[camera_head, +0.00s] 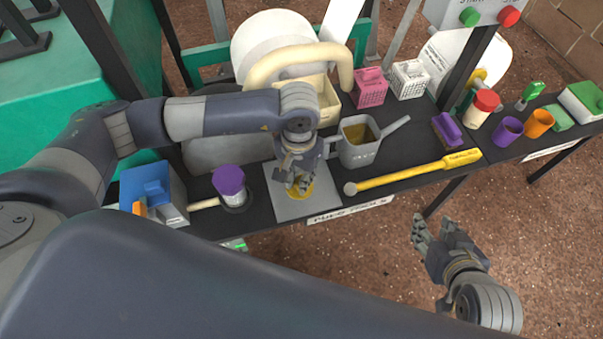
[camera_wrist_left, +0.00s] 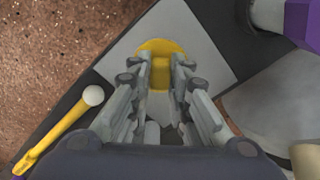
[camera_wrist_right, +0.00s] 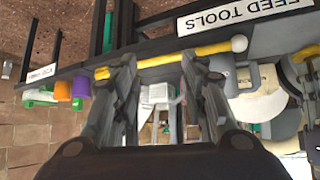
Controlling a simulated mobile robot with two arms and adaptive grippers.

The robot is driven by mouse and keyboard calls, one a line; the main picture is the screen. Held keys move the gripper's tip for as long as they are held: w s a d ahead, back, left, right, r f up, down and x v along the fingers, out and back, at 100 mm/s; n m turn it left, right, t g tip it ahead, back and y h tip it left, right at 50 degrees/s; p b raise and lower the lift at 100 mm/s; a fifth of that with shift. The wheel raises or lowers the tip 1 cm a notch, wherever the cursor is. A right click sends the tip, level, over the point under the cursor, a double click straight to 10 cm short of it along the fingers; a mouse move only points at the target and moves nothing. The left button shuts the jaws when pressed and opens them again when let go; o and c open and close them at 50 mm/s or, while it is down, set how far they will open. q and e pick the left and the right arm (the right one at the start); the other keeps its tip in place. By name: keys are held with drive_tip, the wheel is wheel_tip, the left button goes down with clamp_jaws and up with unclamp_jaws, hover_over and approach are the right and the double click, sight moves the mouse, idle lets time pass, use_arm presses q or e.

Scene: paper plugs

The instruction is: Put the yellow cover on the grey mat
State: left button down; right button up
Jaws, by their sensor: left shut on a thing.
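The yellow cover (camera_head: 303,190) is at the grey mat (camera_head: 285,206), under my left gripper (camera_head: 300,185). In the left wrist view the yellow cover (camera_wrist_left: 160,47) shows a round disc with a raised yellow part between the fingers. My left gripper (camera_wrist_left: 172,75) is shut on that raised part. The disc lies over the grey mat (camera_wrist_left: 205,40); whether it touches the mat is hard to tell. My right gripper (camera_head: 432,232) is off the table's front edge, empty, and its fingers stand apart in the right wrist view (camera_wrist_right: 160,75).
A purple-lidded jar (camera_head: 229,182) and a blue bin (camera_head: 150,190) stand left of the mat. A grey jug (camera_head: 358,150) and a yellow stick (camera_head: 410,176) are to its right. A cream container (camera_head: 322,95) stands behind. The floor (camera_head: 380,270) in front is clear.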

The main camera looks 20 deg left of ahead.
use_arm(q)
drive_tip(key=w, duration=0.3)
drive_tip(key=shift+w+a+f, duration=0.2)
drive_tip(key=shift+a, duration=0.1)
wheel_tip(320, 180, down, 3)
drive_tip(key=shift+b, duration=0.55)
drive_tip(key=shift+f, duration=0.2)
use_arm(e)
drive_tip(key=w+a+r+t+y, duration=0.1)
drive_tip(key=w+a+r+t, duration=0.1)
drive_tip(key=w+r+t, duration=0.1)
drive_tip(key=shift+w+r+t, duration=0.4)
drive_tip(key=shift+w+r, duration=0.45)
drive_tip(key=shift+r, duration=0.15)
drive_tip(key=shift+r, duration=0.1)
use_arm(q)
drive_tip(key=shift+f, duration=0.15)
drive_tip(key=c, duration=1.5)
unclamp_jaws()
use_arm(e)
drive_tip(key=shift+w+a+r+t, duration=0.2)
drive_tip(key=shift+w+r+t, duration=0.15)
drive_tip(key=shift+r, duration=0.2)
